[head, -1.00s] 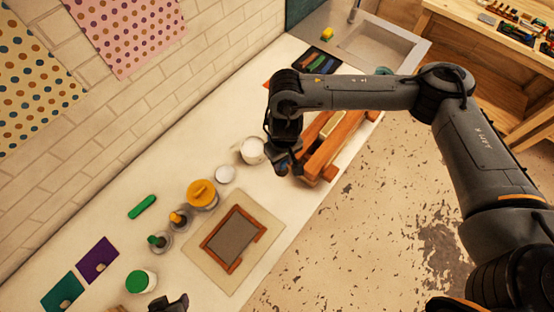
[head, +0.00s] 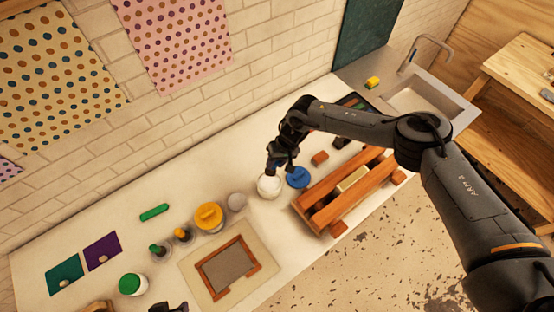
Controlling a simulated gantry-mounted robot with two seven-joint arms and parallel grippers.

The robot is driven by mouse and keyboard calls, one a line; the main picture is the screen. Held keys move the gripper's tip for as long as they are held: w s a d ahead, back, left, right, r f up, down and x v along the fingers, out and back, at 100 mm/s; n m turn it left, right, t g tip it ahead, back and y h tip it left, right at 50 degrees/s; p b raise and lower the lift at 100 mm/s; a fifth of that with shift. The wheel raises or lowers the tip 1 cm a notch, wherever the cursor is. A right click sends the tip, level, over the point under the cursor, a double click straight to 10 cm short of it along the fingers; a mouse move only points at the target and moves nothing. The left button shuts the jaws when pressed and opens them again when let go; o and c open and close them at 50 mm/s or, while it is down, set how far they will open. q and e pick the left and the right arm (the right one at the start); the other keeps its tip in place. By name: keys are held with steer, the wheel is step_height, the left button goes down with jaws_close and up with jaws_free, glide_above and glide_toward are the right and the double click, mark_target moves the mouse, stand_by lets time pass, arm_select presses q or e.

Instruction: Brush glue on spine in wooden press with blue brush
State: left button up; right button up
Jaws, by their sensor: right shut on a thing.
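The wooden press (head: 322,214) lies at the counter's front edge, with a pale book block (head: 352,179) between its bars, spine up. My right gripper (head: 276,163) is left of the press, right above an open white pot (head: 268,187). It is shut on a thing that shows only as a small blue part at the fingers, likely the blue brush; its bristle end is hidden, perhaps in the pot. A blue round disc (head: 298,178) lies between pot and press. A dark part at the bottom edge looks like my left gripper (head: 169,306); its fingers are unclear.
Left of the pot stand a pale round container (head: 237,201), a yellow-topped jar (head: 208,216), small bottles and a green-lidded jar (head: 131,284). A framed panel (head: 228,268) lies on a mat in front. A small reddish block (head: 320,158) sits behind the press. The sink (head: 420,98) is far right.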

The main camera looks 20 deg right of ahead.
mark_target(275, 174)
steer(key=shift+s+a+f, duration=0.15)
steer(key=shift+s+a, duration=0.15)
steer(key=shift+s, duration=0.05)
steer(key=shift+a+f+y, duration=0.2)
steer(key=shift+f+y, duration=0.1)
step_height(275, 174, down, 4)
steer(key=b, duration=0.4)
steer(key=shift+r, duration=0.25)
arm_select(q)
steer(key=shift+a+f+b, duration=0.2)
steer(key=shift+f+b, duration=0.8)
steer(key=shift+f, duration=1.9)
arm_select(e)
steer(key=shift+f, duration=0.9)
arm_select(q)
steer(key=shift+a, duration=0.15)
steer(key=shift+f+b, duration=0.35)
steer(key=shift+b, duration=0.05)
arm_select(e)
steer(key=shift+f, duration=0.6)
arm_select(q)
steer(key=shift+r, duration=0.2)
arm_select(e)
steer(key=shift+d+f, duration=0.1)
